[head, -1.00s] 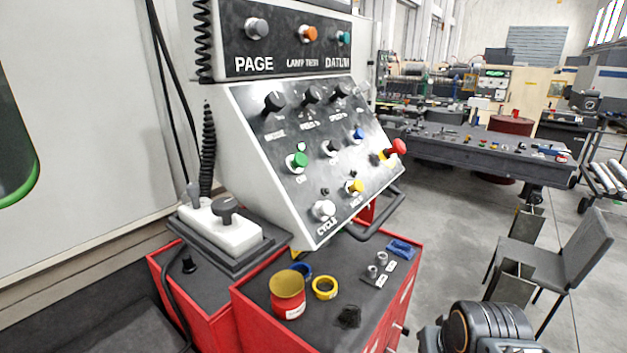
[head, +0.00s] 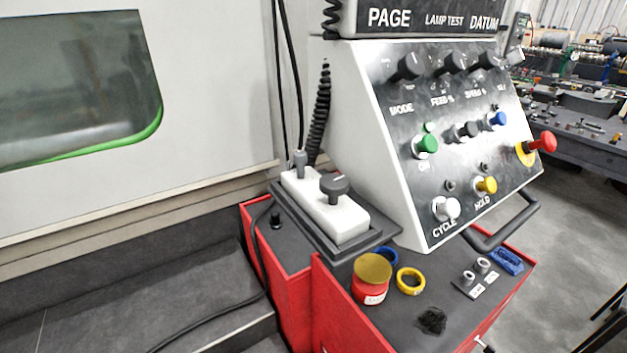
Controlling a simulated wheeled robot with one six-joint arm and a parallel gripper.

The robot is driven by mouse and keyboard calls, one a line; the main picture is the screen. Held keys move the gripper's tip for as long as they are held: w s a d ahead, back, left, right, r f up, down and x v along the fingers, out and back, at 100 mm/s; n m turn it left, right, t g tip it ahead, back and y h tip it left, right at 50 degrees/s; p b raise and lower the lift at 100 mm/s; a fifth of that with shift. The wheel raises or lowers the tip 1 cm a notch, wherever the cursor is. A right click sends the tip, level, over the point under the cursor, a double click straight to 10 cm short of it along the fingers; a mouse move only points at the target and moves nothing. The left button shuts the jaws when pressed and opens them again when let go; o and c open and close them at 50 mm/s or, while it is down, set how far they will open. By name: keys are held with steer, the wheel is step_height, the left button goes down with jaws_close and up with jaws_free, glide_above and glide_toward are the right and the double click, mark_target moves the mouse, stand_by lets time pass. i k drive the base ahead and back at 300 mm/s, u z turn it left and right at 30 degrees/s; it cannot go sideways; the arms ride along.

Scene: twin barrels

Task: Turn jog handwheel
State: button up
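A white pendant box (head: 342,220) lies on a dark tray on the red cabinet, left of the control panel. A black round knob (head: 335,186), which looks like the jog handwheel, stands on its top face. A smaller grey knob (head: 299,161) stands at its far end, by the black coiled cord (head: 320,115). Nothing touches the pendant or covers its knobs. My gripper is not in view.
The sloped control panel (head: 400,150) with knobs and buttons rises right of the pendant. On the red cabinet (head: 335,310) are a red tin (head: 370,290), a yellow ring (head: 410,287), a blue ring and small parts. A black handle bar (head: 505,225) juts out.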

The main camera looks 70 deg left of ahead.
mark_target(334, 185)
steer(key=k, duration=0.45)
steer(key=u, duration=0.85)
